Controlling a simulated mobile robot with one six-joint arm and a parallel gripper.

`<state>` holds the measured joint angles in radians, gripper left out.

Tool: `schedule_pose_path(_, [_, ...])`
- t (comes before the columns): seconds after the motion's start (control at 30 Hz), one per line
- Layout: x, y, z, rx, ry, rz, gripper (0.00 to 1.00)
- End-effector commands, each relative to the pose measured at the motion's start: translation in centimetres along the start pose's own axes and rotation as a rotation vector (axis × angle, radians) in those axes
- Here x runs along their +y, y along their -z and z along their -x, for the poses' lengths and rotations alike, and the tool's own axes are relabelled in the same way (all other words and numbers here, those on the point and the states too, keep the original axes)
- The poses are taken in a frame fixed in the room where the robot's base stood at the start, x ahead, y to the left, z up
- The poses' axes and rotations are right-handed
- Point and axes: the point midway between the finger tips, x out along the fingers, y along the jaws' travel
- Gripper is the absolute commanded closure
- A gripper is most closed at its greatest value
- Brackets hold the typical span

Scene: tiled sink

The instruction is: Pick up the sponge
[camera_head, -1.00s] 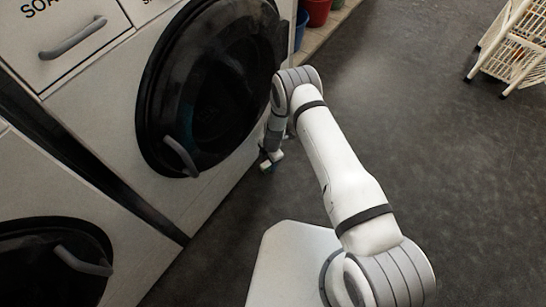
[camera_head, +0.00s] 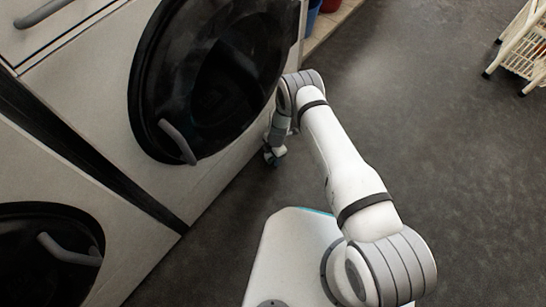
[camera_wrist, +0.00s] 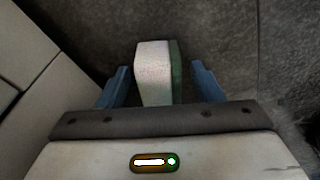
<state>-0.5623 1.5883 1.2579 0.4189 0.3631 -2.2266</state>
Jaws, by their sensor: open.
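The sponge (camera_wrist: 153,75), a white block with a green layer on its right side, shows in the wrist view against the dark floor. My gripper (camera_wrist: 160,72) is open, with one blue finger to the left of the sponge and the other to its right. Dark gaps show between the sponge and both fingers. The near end of the sponge is hidden behind the gripper's front edge. In the head view my gripper (camera_head: 274,156) is low beside the front of a washing machine, and I cannot make out the sponge there.
A washing machine (camera_head: 105,115) with a round black door (camera_head: 215,75) stands close to the left of my arm. Another machine (camera_head: 125,245) is at lower left. A white rack (camera_head: 525,45) stands at upper right. The dark floor (camera_head: 445,165) on the right is clear.

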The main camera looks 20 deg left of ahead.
Motion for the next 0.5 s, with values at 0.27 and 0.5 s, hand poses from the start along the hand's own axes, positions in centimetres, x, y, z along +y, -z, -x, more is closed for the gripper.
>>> schedule_pose_path(0.27, [0.0,-0.04,0.11,0.0,0.0,-0.001,0.49])
schedule_pose_path(0.5, [-0.02,-0.07,0.12,0.0,0.0,-0.001,0.69])
